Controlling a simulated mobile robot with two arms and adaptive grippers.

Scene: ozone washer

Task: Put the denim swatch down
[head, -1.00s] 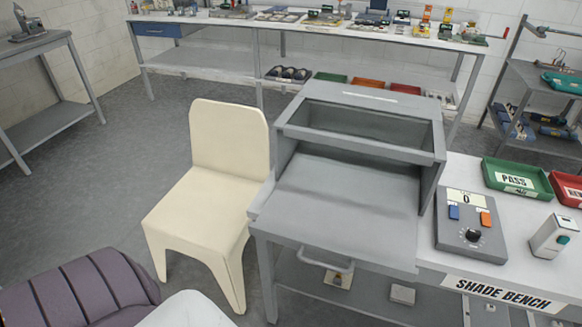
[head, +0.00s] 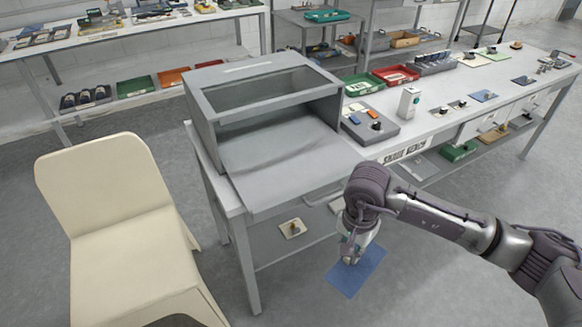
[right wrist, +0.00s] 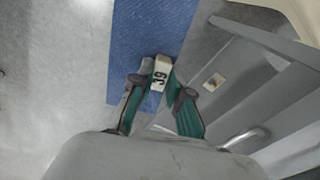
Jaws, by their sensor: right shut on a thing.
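The denim swatch (head: 357,272) is a flat blue rectangle. My right gripper (head: 350,248) is shut on it and holds it in front of the shade bench, with floor behind it in the head view. In the right wrist view the swatch (right wrist: 150,35) reaches out beyond the fingertips. My right gripper (right wrist: 160,82) there closes on a white tag (right wrist: 159,73) marked 39 at the swatch's near edge. My left gripper is not in view.
A grey open-fronted booth (head: 265,95) stands on the bench with a bare floor inside. Right of it are a control box (head: 370,124), a green tray (head: 363,84) and a red tray (head: 396,76). A cream chair (head: 115,215) stands at the left.

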